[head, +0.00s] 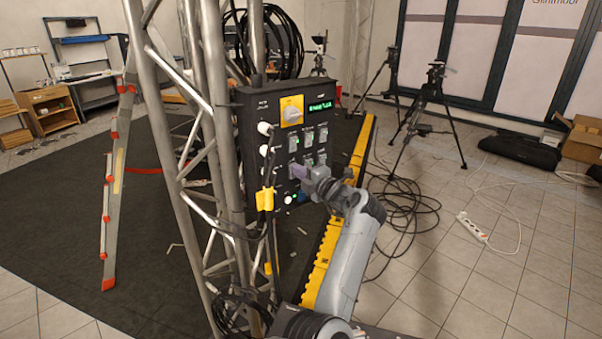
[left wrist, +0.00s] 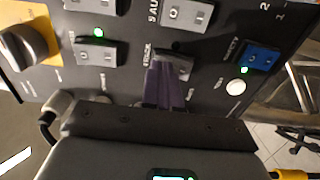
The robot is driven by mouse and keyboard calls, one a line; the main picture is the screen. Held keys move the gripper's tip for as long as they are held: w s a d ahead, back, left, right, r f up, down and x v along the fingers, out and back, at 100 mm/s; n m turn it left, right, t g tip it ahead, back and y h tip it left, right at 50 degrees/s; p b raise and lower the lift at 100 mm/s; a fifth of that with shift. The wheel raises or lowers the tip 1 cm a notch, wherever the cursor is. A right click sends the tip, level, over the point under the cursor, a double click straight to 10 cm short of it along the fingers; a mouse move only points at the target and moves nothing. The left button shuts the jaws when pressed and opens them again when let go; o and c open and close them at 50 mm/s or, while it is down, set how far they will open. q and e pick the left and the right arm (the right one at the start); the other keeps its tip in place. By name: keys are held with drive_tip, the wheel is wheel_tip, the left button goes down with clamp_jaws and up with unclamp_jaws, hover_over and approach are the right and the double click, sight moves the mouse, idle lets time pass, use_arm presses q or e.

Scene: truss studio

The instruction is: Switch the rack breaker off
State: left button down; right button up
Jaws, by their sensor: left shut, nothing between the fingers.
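The rack breaker (left wrist: 176,62) is a grey rocker switch with a "RACK" label beside it on the dark control panel (left wrist: 125,75). In the head view the panel (head: 252,105) hangs on a metal truss, and my gripper largely covers this switch. My left gripper (head: 300,171) is shut, with its purple fingertips at the panel face. In the left wrist view the fingers (left wrist: 164,85) overlap the breaker's near part; whether they touch it I cannot tell. I see no lit green lamp beside it. My right gripper is out of view.
Other grey rockers sit close by, one (left wrist: 97,51) with a lit green lamp. A blue switch (left wrist: 262,58), a white button (left wrist: 236,87) and a yellow rotary switch (head: 292,110) share the panel. Plugged cables (head: 264,150) line its left side. Tripods (head: 432,95) stand behind.

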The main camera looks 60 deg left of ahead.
use_arm(q)
drive_tip(key=w+d+r, duration=0.1)
drive_tip(key=d, duration=1.2)
drive_tip(key=shift+w+d+r, duration=0.15)
drive_tip(key=shift+d, duration=0.15)
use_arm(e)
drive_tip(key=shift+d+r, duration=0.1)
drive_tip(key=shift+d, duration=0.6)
